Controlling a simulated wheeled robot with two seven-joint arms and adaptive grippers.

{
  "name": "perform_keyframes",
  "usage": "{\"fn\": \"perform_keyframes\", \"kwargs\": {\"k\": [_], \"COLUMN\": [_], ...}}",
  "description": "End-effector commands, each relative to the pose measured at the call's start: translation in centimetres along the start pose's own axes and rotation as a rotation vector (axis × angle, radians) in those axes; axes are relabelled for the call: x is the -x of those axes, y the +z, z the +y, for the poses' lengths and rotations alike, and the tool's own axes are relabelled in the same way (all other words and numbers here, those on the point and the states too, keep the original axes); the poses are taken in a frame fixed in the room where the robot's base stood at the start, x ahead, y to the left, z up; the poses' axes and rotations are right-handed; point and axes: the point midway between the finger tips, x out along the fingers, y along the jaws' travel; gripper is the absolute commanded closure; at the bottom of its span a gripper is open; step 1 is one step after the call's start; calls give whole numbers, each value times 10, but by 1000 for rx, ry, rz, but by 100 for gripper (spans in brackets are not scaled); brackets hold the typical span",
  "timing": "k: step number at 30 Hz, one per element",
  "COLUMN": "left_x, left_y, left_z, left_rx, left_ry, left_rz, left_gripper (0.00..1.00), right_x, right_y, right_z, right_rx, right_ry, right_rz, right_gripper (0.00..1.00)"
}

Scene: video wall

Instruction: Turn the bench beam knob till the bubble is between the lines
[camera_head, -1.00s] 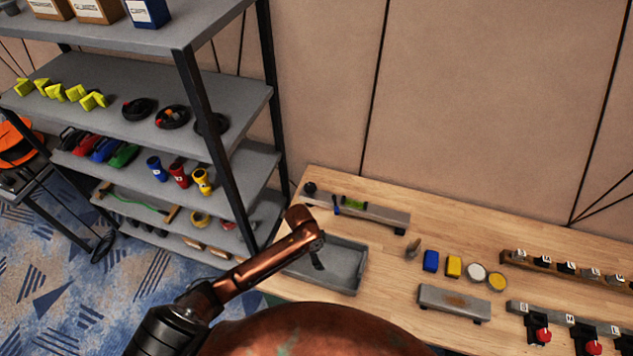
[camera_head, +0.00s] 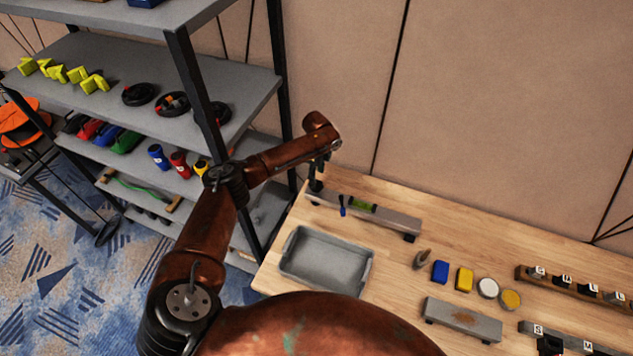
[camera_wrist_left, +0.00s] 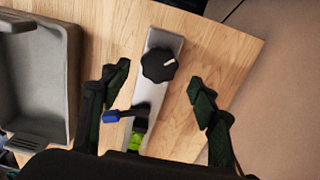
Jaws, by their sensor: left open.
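The bench beam (camera_head: 393,218) is a long grey bar at the back left of the wooden bench. It also shows in the left wrist view (camera_wrist_left: 166,42). Its black lobed knob (camera_wrist_left: 158,65) has a white mark and sits near one end. A green bubble vial (camera_wrist_left: 135,142) lies farther along the beam; the bubble and lines are too small to make out. A blue-tipped lever (camera_wrist_left: 112,116) is beside the vial. My left gripper (camera_wrist_left: 160,82) is open above the beam, with its fingers on either side of the knob, apparently not touching it. My right gripper is out of view.
A grey tray (camera_head: 287,268) stands in front of the beam. Blue (camera_head: 440,271) and yellow (camera_head: 464,279) blocks and round tins are to the right. A metal shelf rack (camera_head: 245,90) stands close left of the bench. A wall is behind.

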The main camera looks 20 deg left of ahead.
Motion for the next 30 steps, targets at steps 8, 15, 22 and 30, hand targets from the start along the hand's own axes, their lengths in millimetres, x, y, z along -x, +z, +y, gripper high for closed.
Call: {"fn": "perform_keyframes", "kwargs": {"k": [8,15,22,30], "left_x": [-35,-41,-40,-40], "left_y": [1,2,3,3], "left_z": [1,1,1,1], "left_rx": [2,3,4,4], "left_ry": [1,-1,-1,-1], "left_rz": [-1,-1,-1,-1], "left_gripper": [45,45,52,71], "right_x": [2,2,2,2], "right_y": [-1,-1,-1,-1], "right_z": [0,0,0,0], "right_rx": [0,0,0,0], "right_ry": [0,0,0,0], "right_rz": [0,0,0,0], "right_gripper": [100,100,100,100]}}
